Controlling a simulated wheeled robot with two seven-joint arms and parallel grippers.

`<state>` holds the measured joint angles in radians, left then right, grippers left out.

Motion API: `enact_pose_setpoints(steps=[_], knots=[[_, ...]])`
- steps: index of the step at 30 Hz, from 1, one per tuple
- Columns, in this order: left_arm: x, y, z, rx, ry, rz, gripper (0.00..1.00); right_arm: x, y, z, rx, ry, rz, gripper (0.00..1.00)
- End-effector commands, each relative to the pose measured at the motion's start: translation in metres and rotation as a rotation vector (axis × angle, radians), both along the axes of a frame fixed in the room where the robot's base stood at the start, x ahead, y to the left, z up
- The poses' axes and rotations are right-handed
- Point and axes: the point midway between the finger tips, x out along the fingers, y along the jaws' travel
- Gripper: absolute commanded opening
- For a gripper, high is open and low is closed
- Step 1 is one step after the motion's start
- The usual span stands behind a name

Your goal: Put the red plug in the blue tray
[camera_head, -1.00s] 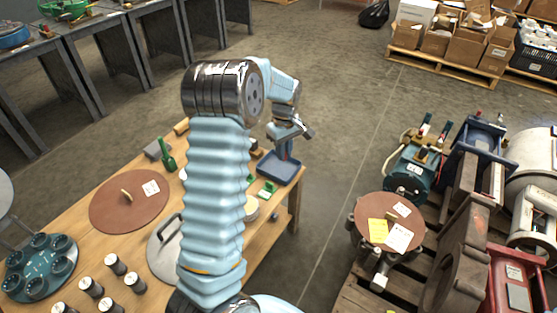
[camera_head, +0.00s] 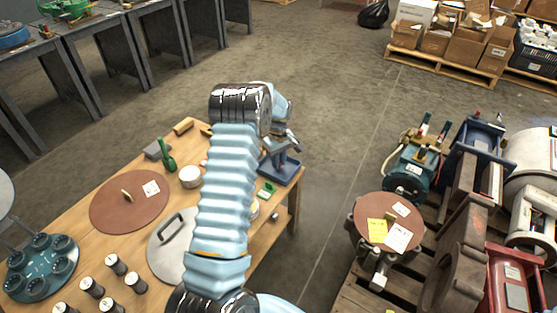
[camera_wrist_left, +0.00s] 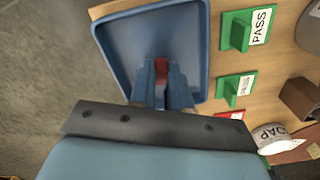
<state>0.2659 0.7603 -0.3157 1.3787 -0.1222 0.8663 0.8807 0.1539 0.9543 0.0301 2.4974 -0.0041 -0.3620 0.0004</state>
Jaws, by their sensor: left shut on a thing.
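The blue tray (camera_head: 287,171) stands at the far right corner of the wooden table in the head view. In the left wrist view the blue tray (camera_wrist_left: 130,45) fills the upper middle, its raised rim visible. My left gripper (camera_head: 279,156) is over the tray, pointing down. In the left wrist view the left gripper (camera_wrist_left: 162,82) is shut on the red plug (camera_wrist_left: 162,65), of which only a small red part shows between the fingers. I cannot tell whether the plug touches the tray floor. My right gripper is not in view.
A green PASS block (camera_wrist_left: 240,32) and another green block (camera_wrist_left: 232,88) stand beside the tray. A white labelled tub (camera_wrist_left: 270,138) is near them. The wooden table (camera_head: 95,240) also holds a brown disc (camera_head: 115,205), a grey lid (camera_head: 165,255) and several small jars.

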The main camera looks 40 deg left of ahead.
Motion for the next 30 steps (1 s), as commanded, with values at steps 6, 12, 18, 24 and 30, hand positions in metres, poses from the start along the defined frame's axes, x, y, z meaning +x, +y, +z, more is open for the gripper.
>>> enact_pose_setpoints(steps=[6,12,18,24,30], knots=[[0.0,0.0,-0.001,0.0,0.0,0.0,0.42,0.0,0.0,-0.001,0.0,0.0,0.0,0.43],[0.0,0.0,-0.001,0.0,0.0,0.0,0.42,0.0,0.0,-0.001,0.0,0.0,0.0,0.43],[0.001,0.0,0.01,0.001,-0.002,0.0,0.42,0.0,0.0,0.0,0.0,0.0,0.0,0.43],[0.001,0.0,0.053,0.002,-0.005,0.0,0.42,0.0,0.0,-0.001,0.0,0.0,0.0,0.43],[0.001,0.0,0.096,0.001,-0.003,0.0,0.42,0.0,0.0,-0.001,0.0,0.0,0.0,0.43]])
